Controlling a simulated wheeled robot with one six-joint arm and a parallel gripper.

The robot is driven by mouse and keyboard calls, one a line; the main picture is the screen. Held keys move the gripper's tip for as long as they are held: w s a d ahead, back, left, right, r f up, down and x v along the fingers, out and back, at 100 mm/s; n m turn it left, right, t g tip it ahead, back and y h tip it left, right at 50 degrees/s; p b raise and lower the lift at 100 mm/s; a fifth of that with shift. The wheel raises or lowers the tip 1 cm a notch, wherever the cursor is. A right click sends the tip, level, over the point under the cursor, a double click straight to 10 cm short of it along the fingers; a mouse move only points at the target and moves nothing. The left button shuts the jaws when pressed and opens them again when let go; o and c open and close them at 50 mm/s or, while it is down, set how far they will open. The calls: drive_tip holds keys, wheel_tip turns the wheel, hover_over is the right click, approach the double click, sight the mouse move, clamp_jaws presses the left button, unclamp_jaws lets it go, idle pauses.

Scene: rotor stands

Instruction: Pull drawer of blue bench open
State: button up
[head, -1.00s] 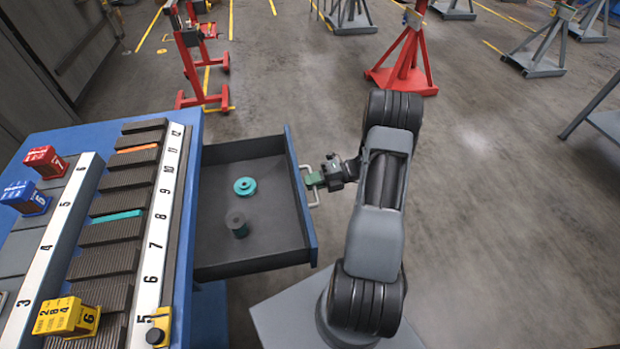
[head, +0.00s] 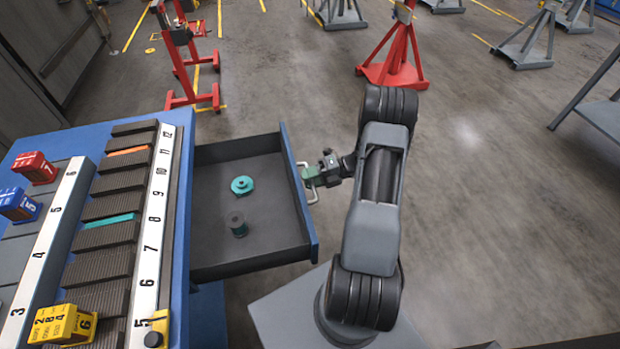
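The blue bench (head: 184,240) stands at the left of the head view. Its drawer (head: 215,180) is pulled out to the right, with a dark inside and a blue front edge. Inside lie a teal flanged disc (head: 242,185) and a dark grey cylinder (head: 237,225). A pale bar handle (head: 311,194) sits on the drawer's outer face. My gripper (head: 314,177) is at the handle, its green fingertips meeting the bar. The fingers are small here, and whether they are closed around the bar is hard to make out.
On the bench top are ribbed dark slots with a numbered strip (head: 155,225), and red (head: 35,168), blue (head: 19,205) and yellow (head: 64,325) numbered blocks. Red stands (head: 393,70) and grey stands (head: 526,50) are further back.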

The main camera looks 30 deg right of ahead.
drive_tip(key=b+v, duration=0.1)
drive_tip(key=v, duration=1.2)
drive_tip(key=shift+s+d, duration=0.15)
drive_tip(key=shift+d, duration=0.2)
drive_tip(key=s+a+f+n+g+h, duration=0.2)
drive_tip(key=s+f+n+h, duration=0.15)
drive_tip(key=n, duration=0.65)
drive_tip(key=s+a+r+n+h+p, duration=0.2)
drive_tip(key=a+r+n+h, duration=0.3)
drive_tip(key=a+r+n, duration=0.6)
drive_tip(key=s+a+r+n+t+h+p, duration=0.1)
drive_tip(key=s+a+r+n+h+p, duration=0.1)
drive_tip(key=a+r+n+h, duration=0.4)
drive_tip(key=s+a+r+n, duration=0.1)
drive_tip(key=a+r+n, duration=0.4)
drive_tip(key=n, duration=0.7)
wheel_tip(320, 180, up, 2)
drive_tip(key=shift+s+t, duration=0.15)
drive_tip(key=shift+t, duration=0.15)
